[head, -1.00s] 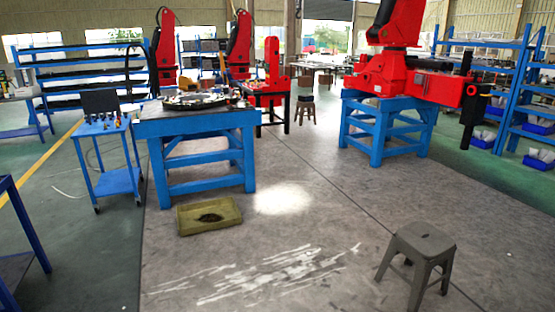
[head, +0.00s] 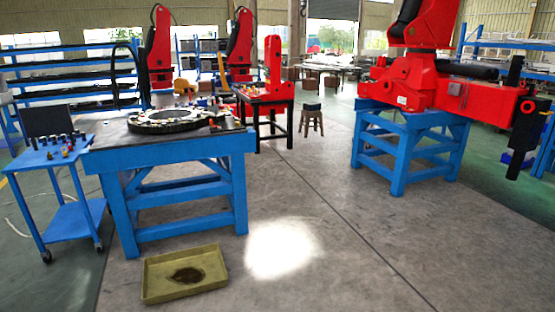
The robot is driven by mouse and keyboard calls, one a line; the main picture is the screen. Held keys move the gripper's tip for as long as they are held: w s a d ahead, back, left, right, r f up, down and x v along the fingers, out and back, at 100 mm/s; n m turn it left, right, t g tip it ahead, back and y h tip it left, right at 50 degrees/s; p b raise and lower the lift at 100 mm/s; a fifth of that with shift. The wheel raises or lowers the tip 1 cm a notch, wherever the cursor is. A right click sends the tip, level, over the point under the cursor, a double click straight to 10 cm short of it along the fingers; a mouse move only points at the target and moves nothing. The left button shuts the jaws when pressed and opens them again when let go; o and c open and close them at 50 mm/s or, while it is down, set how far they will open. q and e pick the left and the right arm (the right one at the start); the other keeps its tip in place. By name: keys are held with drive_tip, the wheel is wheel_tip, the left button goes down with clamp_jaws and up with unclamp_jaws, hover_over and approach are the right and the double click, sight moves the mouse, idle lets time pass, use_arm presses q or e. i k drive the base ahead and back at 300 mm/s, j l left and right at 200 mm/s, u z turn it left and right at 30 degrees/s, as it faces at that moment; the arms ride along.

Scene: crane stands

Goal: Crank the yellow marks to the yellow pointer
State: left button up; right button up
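Neither of my grippers shows in the head view. I cannot make out a crank, yellow marks or a yellow pointer at this distance. A large dark ring-shaped part (head: 172,119) lies on the blue workbench (head: 185,151) at the left. A small yellow rounded thing (head: 182,87) shows just behind the ring; what it is, I cannot tell.
A blue tool cart (head: 58,165) stands left of the bench. A yellowish tray with a dark stain (head: 186,273) lies on the floor in front. A big red robot arm (head: 425,85) is on a blue stand (head: 408,135) at the right. A stool (head: 311,118) stands farther back. The middle floor is clear.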

sight(217, 117)
drive_tip(key=i+z, duration=0.1)
drive_tip(key=i, duration=1.05)
drive_tip(key=i+j, duration=0.2)
drive_tip(key=i, duration=0.9)
drive_tip(key=l+z, duration=0.05)
drive_tip(key=l, duration=0.05)
